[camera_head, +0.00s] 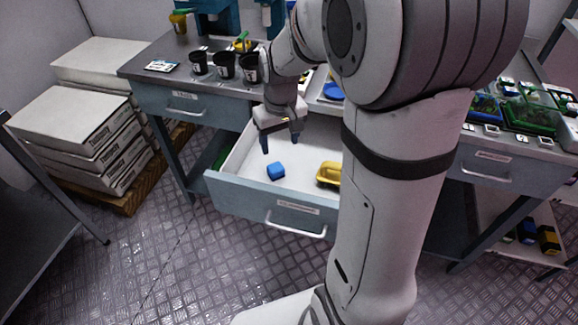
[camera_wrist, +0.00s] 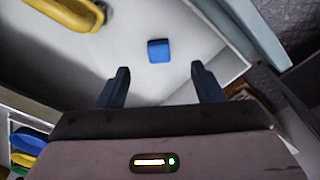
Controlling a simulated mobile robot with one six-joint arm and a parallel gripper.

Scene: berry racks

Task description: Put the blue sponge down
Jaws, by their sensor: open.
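The blue sponge (camera_head: 276,170) lies on the white floor of an open drawer (camera_head: 257,201) in the bench. It also shows in the wrist view (camera_wrist: 159,50), a little beyond my fingertips and between their lines. My gripper (camera_head: 280,144) is open and empty above the drawer, just above and behind the sponge. In the wrist view its two dark fingers (camera_wrist: 160,78) stand wide apart with nothing between them.
A yellow item (camera_head: 329,174) lies in the drawer right of the sponge; my arm partly hides it. Black cups (camera_head: 224,66) stand on the bench above. Stacked white boxes (camera_head: 72,131) stand at the left. The drawer floor around the sponge is clear.

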